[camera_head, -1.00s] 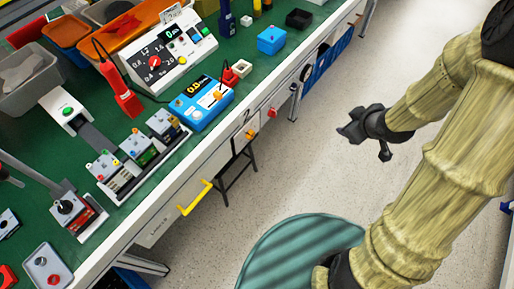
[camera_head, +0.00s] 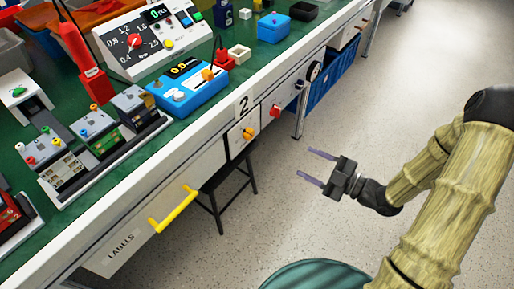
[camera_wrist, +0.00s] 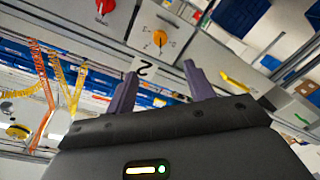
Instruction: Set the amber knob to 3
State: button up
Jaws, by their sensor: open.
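The amber knob (camera_head: 248,133) sits on a pale square panel (camera_head: 241,140) on the front of the bench, below a label reading 2. It also shows in the wrist view as a round amber knob (camera_wrist: 160,38) with marks around it too small to read. My gripper (camera_head: 315,166) is open and empty in the air in front of the bench, to the right of the knob and a little lower. Its fingers point left toward the bench. In the wrist view, the gripper's two purple fingers (camera_wrist: 160,73) are apart, and the knob appears beyond them.
A red knob (camera_head: 276,111) on its own panel lies right of the amber one. A yellow drawer handle (camera_head: 175,208) sticks out to the left. A black stool (camera_head: 222,190) stands under the bench. The floor (camera_head: 330,225) around my gripper is clear.

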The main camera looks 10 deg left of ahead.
aim_at(252, 136)
jog(key=shift+r, duration=0.1)
jog(key=b+x, duration=0.3)
jog(key=x, duration=1.4)
jog(key=shift+a+b, duration=0.2)
jog(key=shift+b, duration=0.15)
jog(key=c, duration=1)
